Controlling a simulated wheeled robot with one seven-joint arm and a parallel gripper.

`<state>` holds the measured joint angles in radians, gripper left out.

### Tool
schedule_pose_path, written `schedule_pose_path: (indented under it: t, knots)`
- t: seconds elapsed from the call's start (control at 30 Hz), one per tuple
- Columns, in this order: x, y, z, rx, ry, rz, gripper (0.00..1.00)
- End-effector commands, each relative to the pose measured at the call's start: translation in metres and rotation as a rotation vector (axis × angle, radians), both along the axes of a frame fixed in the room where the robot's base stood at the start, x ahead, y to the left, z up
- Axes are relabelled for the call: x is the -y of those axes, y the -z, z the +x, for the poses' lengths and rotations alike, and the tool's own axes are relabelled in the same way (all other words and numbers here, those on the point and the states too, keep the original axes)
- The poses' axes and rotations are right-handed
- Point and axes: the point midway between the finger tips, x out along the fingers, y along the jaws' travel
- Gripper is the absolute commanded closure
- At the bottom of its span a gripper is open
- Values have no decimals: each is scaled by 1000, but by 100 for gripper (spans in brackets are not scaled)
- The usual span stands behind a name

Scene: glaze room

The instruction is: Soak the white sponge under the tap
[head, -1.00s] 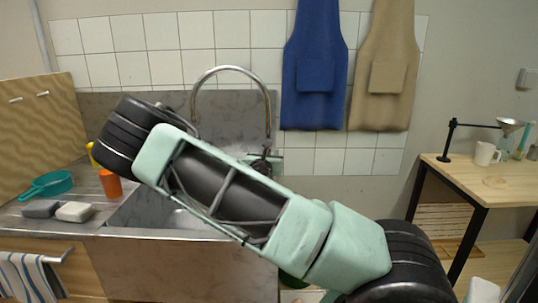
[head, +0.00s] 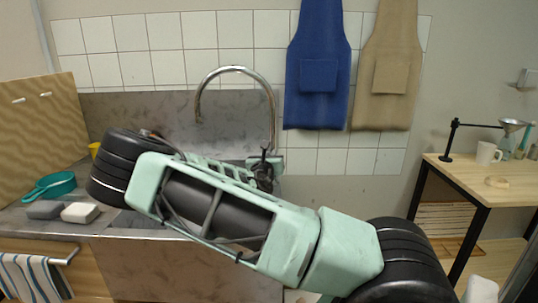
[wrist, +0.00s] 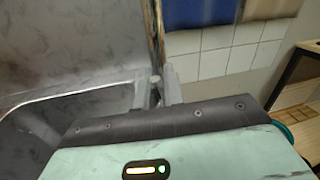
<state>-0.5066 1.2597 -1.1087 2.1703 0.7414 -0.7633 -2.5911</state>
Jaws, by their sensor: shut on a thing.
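The white sponge (head: 80,212) lies on the counter left of the sink, beside a grey sponge (head: 44,209). The tap (head: 198,92) is a tall curved metal spout rising behind the sink (head: 130,221). My gripper (wrist: 156,94) is at the tap's base, right of the basin. In the wrist view its two fingers are shut on a small pale upright part, which looks like the tap's lever (wrist: 155,78). My arm hides most of the basin in the head view. I cannot see whether water runs.
Blue (head: 317,75) and beige (head: 389,75) aprons hang on the tiled wall. A wooden table (head: 470,178) with a mug (head: 487,153) stands at right.

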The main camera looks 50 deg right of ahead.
Motion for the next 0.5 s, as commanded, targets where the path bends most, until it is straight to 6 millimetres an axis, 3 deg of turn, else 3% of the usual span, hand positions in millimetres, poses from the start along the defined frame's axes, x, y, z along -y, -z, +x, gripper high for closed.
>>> schedule_pose_path:
  t: [0.23,0.3,0.33,0.5]
  knots:
    - [0,0,0,-1,-1,0,100]
    - [0,0,0,-1,-1,1,73]
    - [0,0,0,-1,-1,1,68]
    - [0,0,0,-1,-1,1,68]
